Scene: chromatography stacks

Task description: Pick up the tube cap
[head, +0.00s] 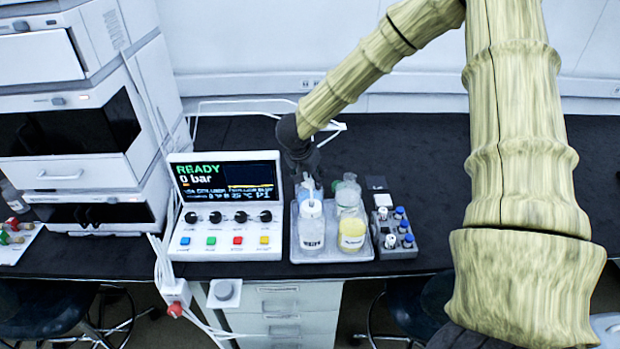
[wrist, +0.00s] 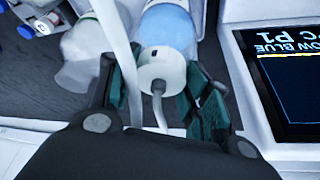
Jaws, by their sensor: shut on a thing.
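The tube cap (wrist: 161,68) is white and round, with a small dark hole and a thin tube coming out of it. It sits between the two dark green finger pads of my gripper (wrist: 156,82) in the wrist view, and the fingers are shut on it. A bottle with blue liquid (wrist: 167,27) is right by the cap; I cannot tell whether the cap still touches its neck. In the head view my gripper (head: 306,168) is over the back left of the bottle tray (head: 333,256), and it hides most of the cap.
The tray also holds a clear bottle (head: 312,232), a yellow bottle (head: 352,234) and a whitish bottle (head: 348,194). A grey vial rack (head: 398,250) stands to the right, a control panel (head: 226,228) to the left. White tubing runs close to my fingers. The bench (head: 420,150) behind is mostly clear.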

